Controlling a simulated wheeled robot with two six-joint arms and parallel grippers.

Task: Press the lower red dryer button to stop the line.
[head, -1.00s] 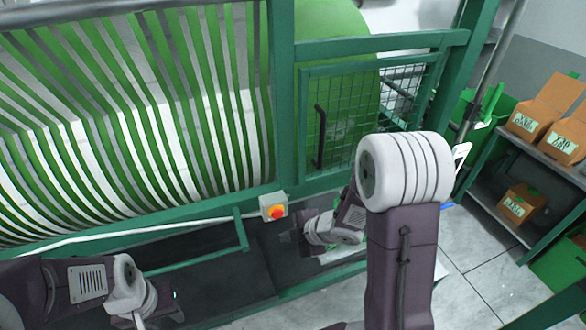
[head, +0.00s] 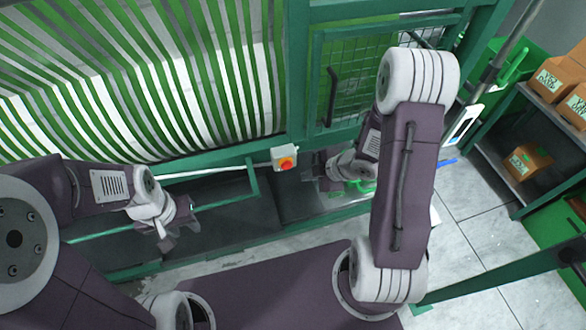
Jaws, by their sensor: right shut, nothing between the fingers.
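A red button (head: 287,163) with a yellow-orange surround sits on a small light grey box (head: 284,152) on the green machine frame, near the middle of the head view. It is the only red button I see. My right gripper (head: 309,171) is shut and empty, just right of the button box. A small gap shows between them in the picture; their depth apart is hard to judge. My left gripper (head: 181,229) hangs lower left over the dark base area, well away from the button. Its finger opening is unclear.
Green and white webbing strips (head: 180,80) fill the upper left. A green mesh door (head: 352,85) with a dark handle stands above my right forearm. A green rail (head: 250,178) lies left of the button box.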

